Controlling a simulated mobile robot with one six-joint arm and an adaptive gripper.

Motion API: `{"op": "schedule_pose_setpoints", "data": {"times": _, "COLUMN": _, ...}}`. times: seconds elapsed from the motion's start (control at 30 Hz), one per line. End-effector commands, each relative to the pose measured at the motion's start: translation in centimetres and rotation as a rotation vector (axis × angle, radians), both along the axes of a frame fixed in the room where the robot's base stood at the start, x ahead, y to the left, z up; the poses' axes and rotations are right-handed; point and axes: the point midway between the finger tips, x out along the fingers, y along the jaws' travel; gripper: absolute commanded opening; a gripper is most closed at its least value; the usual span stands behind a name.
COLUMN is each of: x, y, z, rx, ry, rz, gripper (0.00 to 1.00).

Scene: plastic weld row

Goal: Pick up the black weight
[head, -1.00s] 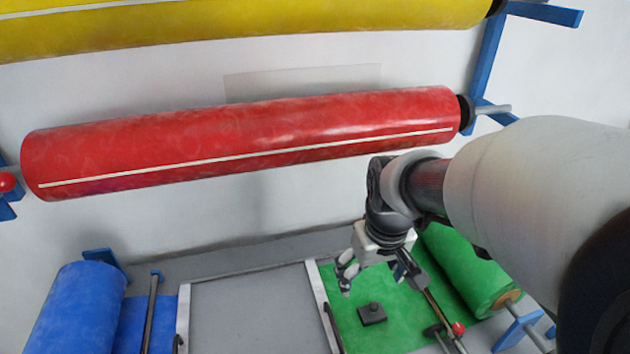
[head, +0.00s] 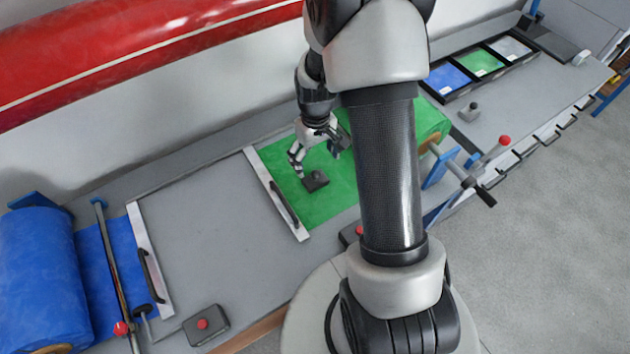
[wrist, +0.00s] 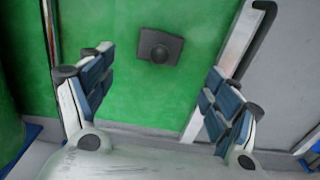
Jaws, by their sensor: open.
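The black weight (head: 315,181) is a small dark square block with a round knob on top. It lies on the green sheet (head: 322,212) near the sheet's left edge bar. In the wrist view the weight (wrist: 160,46) is near the top centre, ahead of and between the fingers. My gripper (head: 317,158) is above the green sheet, just behind the weight in the head view. In the wrist view my gripper (wrist: 158,101) is open and empty, its fingers wide apart. It does not touch the weight.
A metal bar with a black handle (head: 284,203) edges the green sheet. A blue roll (head: 40,275) and a box with a red button (head: 206,325) are at the left. A black tray (head: 460,92) holds coloured sheets at the back right. The grey table between sheets is clear.

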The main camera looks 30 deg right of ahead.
Motion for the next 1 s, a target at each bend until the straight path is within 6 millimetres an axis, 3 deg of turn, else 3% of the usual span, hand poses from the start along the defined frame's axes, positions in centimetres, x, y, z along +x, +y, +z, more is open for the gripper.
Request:
{"op": "schedule_pose_setpoints", "data": {"times": 0.03, "x": -0.1, "y": 0.0, "z": -1.5, "rx": 0.001, "ry": 0.003, "rz": 0.000, "gripper": 0.82}}
{"op": "schedule_pose_setpoints", "data": {"times": 0.13, "x": -0.1, "y": 0.0, "z": -3.2, "rx": 0.001, "ry": 0.002, "rz": 0.000, "gripper": 0.82}}
{"op": "schedule_pose_setpoints", "data": {"times": 0.47, "x": 0.0, "y": 0.0, "z": -5.3, "rx": 0.000, "ry": 0.000, "rz": 0.000, "gripper": 0.82}}
{"op": "schedule_pose_setpoints", "data": {"times": 0.73, "x": 0.0, "y": 0.0, "z": -9.3, "rx": 0.001, "ry": 0.003, "rz": 0.000, "gripper": 0.82}}
{"op": "schedule_pose_setpoints", "data": {"times": 1.0, "x": 0.1, "y": -0.1, "z": -9.8, "rx": -0.001, "ry": -0.001, "rz": 0.000, "gripper": 0.82}}
